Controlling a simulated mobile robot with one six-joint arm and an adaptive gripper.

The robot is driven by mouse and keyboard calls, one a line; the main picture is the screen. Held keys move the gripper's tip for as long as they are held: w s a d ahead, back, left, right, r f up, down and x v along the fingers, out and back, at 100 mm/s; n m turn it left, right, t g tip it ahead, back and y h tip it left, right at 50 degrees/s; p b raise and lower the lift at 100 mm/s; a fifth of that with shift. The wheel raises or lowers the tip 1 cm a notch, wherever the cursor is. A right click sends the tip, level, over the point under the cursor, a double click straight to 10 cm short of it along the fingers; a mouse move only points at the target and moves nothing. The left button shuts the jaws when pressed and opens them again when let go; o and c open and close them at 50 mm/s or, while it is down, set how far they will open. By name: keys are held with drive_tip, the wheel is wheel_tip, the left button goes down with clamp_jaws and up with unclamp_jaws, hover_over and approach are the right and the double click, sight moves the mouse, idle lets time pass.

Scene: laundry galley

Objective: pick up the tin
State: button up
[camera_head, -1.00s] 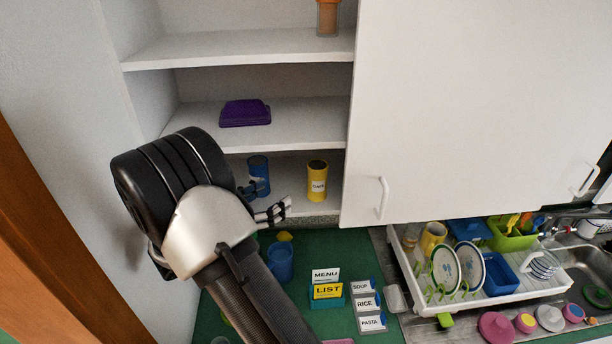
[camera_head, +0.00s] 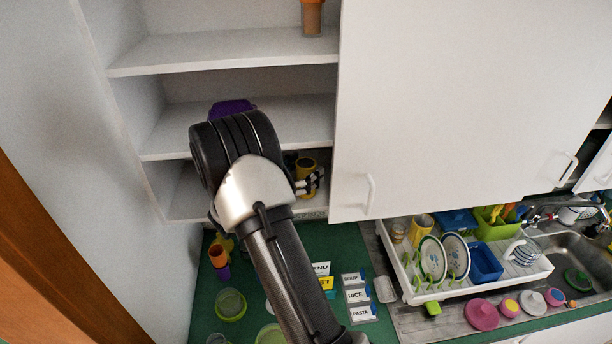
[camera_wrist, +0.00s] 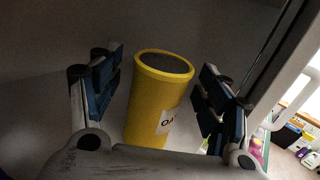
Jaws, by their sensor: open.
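The tin is a yellow cylinder with a dark grey top and a white label starting "OA" (camera_wrist: 157,100). In the wrist view it stands between the two blue-padded fingers of my gripper (camera_wrist: 155,88), with a gap on each side. The gripper is open and holds nothing. The tin's lower part is hidden behind the gripper body. In the head view the tin (camera_head: 306,164) is on the lowest cupboard shelf, partly covered by my gripper (camera_head: 311,183) in front of it.
The white cupboard door (camera_head: 372,190) stands just right of the tin. A purple object (camera_head: 231,108) sits on the shelf above (camera_head: 300,112). Below are a green counter (camera_head: 237,333) and a dish rack (camera_head: 411,290).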

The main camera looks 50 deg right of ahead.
drive_tip(key=shift+d, duration=0.5)
drive_tip(key=shift+a, duration=0.1)
drive_tip(key=c, duration=1.4)
